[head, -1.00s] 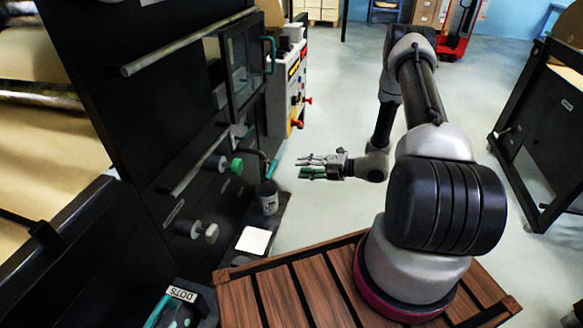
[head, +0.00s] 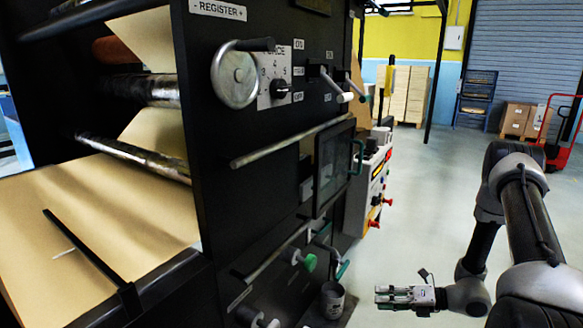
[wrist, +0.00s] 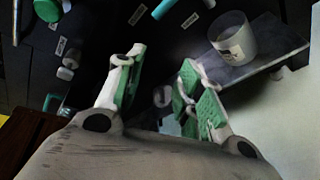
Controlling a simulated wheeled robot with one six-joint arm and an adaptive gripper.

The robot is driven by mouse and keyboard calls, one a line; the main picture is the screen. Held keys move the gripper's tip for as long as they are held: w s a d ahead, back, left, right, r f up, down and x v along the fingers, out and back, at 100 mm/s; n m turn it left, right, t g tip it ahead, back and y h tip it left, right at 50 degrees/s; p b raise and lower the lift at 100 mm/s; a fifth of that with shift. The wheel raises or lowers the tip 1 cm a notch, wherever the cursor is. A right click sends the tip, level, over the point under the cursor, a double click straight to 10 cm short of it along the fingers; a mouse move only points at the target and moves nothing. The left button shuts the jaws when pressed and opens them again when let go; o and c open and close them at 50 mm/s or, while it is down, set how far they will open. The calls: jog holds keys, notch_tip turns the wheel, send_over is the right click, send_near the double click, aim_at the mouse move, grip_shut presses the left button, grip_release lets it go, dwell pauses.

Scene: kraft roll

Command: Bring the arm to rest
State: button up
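My arm is bent at the lower right of the head view, in front of the black press. My gripper (head: 382,297) points left toward the press and is in free air as far as I can see. In the wrist view my gripper (wrist: 163,68) has its green-padded fingers spread apart with nothing between them. A labelled grey cup (head: 332,300) stands on a low ledge left of the gripper. The cup also shows in the wrist view (wrist: 232,40), beyond the right finger and apart from it.
The black press (head: 270,120) fills the left and centre, with a handwheel (head: 235,78), a long bar (head: 290,142) and green-tipped knobs (head: 303,259) sticking out. Open floor (head: 425,200) lies behind the gripper. A red pallet truck (head: 560,130) and boxes stand far back.

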jog(key=s+d+r+n+g+h, duration=0.35)
jog(key=s+r+n, duration=0.45)
jog(key=n, duration=0.4)
jog(key=s+d+r+n+g+h, duration=0.25)
jog(key=s+r+n+g, duration=0.35)
jog(key=r+n, duration=0.5)
jog(key=s+r+n+t+h, duration=0.3)
jog(key=r+n, duration=0.3)
jog(key=r, duration=0.5)
jog(key=s+r+n+t+h, duration=0.4)
jog(key=s+r+n+t, duration=0.1)
jog(key=r, duration=0.7)
jog(key=shift+d+n+t+h, duration=0.35)
jog(key=shift+d+n, duration=0.1)
jog(key=shift+n, duration=0.15)
